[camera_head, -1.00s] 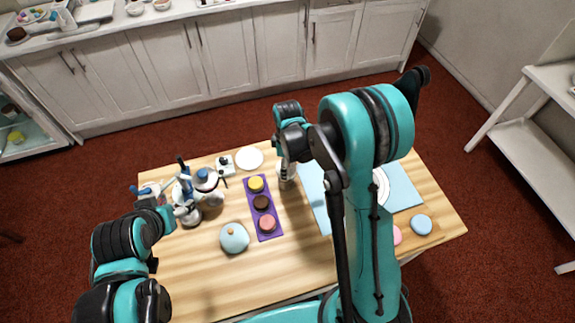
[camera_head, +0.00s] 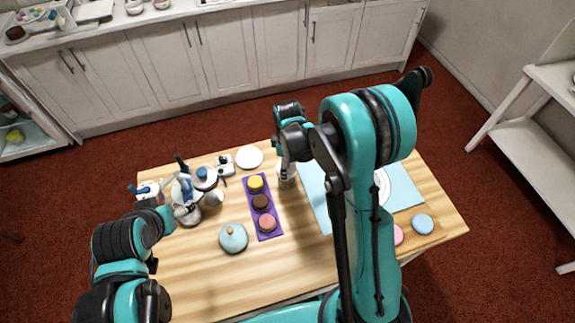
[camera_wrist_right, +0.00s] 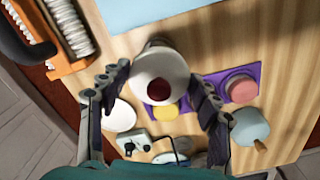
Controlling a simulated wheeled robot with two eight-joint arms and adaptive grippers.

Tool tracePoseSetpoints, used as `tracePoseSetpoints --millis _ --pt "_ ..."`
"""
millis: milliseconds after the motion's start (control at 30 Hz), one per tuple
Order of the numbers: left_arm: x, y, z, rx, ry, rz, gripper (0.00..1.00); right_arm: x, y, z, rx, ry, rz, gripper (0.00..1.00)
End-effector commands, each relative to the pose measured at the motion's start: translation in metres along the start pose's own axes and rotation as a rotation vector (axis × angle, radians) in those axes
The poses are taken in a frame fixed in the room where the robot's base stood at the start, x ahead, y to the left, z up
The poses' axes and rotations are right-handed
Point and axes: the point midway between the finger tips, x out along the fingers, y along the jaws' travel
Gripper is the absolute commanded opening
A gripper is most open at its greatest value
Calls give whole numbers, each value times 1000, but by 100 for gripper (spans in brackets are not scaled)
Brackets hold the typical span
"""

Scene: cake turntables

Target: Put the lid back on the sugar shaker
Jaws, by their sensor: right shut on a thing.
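The sugar shaker (camera_head: 287,181) stands upright between the purple strip and the blue mat, partly hidden by my right arm. My right gripper (camera_wrist_right: 160,85) is over it, its fingers on either side of a white round piece with a dark red centre (camera_wrist_right: 157,77), which looks like the lid. A grey cylindrical edge of the shaker (camera_wrist_right: 158,43) shows behind that piece. Whether the lid touches the shaker I cannot tell. My left gripper (camera_head: 184,209) is low at the table's left, among blue and white items; its fingers are unclear.
The purple strip (camera_head: 269,235) holds yellow, brown and pink rounds. A pale blue dome with a wooden knob (camera_head: 233,238) stands beside it. A white disc (camera_head: 249,157) lies at the back. The blue mat (camera_head: 404,190) lies right. The front wood is clear.

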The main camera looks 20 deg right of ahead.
Motion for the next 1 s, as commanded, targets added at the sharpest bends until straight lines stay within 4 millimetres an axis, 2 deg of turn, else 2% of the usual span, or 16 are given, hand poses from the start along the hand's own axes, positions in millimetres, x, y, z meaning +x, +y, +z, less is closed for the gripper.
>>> tracePoseSetpoints --millis 400,433,500,533,767,800,833,1000 --pt "2 0 1 0 0 0 75 1 0 0 0 0 0 47" --pt "2 0 1 0 0 0 75 1 0 0 0 0 0 65" --pt "2 0 1 0 0 0 75 1 0 0 0 0 0 84" --pt "2 0 1 0 0 0 75 1 0 0 0 0 0 87" --pt "2 0 1 0 0 0 75 1 0 0 0 0 0 87" --pt "2 0 1 0 0 0 75 1 0 0 0 0 0 97" --pt "2 0 1 0 0 0 75 1 0 0 0 0 0 100" --pt "2 0 1 0 0 0 75 1 0 0 0 0 0 100"
